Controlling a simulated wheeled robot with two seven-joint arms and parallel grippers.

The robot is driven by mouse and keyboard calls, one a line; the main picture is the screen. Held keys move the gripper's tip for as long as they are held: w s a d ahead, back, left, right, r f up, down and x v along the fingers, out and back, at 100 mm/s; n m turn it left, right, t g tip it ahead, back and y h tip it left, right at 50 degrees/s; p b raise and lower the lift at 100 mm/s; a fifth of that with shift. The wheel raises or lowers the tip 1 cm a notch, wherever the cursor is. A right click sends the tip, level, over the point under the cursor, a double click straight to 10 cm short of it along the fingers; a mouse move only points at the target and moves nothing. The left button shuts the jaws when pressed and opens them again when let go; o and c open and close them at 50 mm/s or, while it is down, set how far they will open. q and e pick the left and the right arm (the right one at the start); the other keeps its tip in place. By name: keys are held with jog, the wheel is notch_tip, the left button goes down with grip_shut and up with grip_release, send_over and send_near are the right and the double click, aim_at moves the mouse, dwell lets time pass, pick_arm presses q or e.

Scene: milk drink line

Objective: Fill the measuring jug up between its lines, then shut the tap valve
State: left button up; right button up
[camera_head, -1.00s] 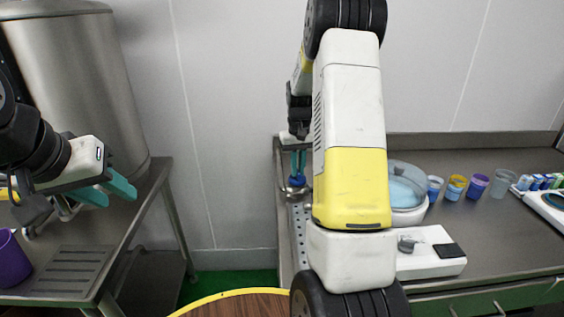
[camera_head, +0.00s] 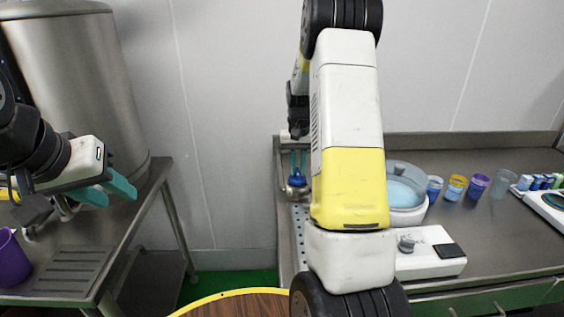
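My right gripper (camera_head: 298,163) points down with its teal fingers at a small blue part (camera_head: 297,181), which looks like the handle of a metal tap (camera_head: 293,191) on the right counter. Whether the fingers grip it is too small to tell. My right arm hides much of the area beside the tap, and no measuring jug can be made out there. My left gripper (camera_head: 114,193) is at the left, in front of the steel tank, with its teal fingers apart and nothing seen between them. No liquid level or marked lines are visible.
A purple vessel (camera_head: 12,262) stands on the left steel table (camera_head: 125,215), below the tank (camera_head: 75,75). The right counter (camera_head: 430,155) holds a blue-lidded round device (camera_head: 403,190), a white unit (camera_head: 430,262) and several cups. A round wooden top (camera_head: 245,306) is in front.

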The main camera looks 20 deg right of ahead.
aim_at(297, 171)
jog(key=shift+o, duration=1.3)
jog(key=shift+r, duration=0.1)
notch_tip(297, 171, up, 8)
jog(key=shift+f, duration=0.25)
